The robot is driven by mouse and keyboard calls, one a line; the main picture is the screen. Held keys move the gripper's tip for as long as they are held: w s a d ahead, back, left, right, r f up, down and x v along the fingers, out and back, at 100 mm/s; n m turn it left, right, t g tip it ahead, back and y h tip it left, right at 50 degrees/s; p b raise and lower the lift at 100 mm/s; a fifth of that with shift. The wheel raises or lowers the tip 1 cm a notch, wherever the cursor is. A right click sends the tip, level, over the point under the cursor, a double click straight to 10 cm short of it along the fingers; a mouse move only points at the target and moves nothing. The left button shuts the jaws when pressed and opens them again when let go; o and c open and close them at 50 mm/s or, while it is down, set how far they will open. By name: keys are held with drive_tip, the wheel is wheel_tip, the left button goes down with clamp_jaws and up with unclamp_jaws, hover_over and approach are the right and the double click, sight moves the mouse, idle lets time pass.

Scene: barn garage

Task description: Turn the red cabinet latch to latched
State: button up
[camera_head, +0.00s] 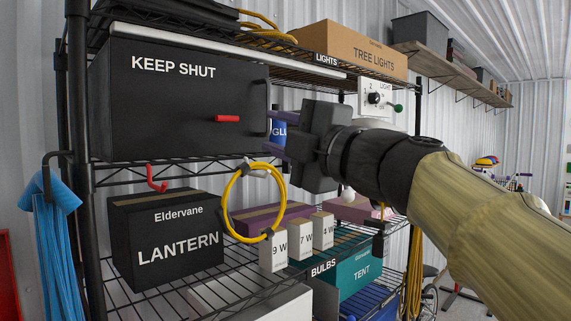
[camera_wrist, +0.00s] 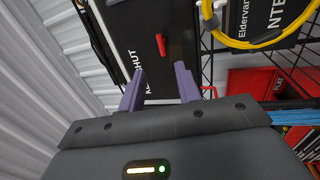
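The red latch (camera_head: 227,119) is a short bar on the front of the black KEEP SHUT cabinet (camera_head: 170,110), near the door's right side. It lies about horizontal in the head view. The latch also shows in the wrist view (camera_wrist: 160,45), beyond and between the fingertips. My gripper (camera_head: 274,133) has purple fingers spread apart with nothing between them. It is to the right of the latch and a little lower in the head view, apart from it. The wrist view shows the open fingers (camera_wrist: 159,82) pointing toward the cabinet front.
A dark handle (camera_head: 268,106) runs along the cabinet's right edge. A yellow hose ring (camera_head: 229,198) hangs below the cabinet, near a red hook (camera_head: 154,178). The LANTERN box (camera_head: 165,240) sits on the lower shelf.

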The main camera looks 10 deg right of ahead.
drive_tip(key=shift+b+v, duration=2.35)
drive_tip(key=shift+b, duration=1.1)
drive_tip(key=shift+f, duration=0.1)
drive_tip(key=shift+w, duration=0.1)
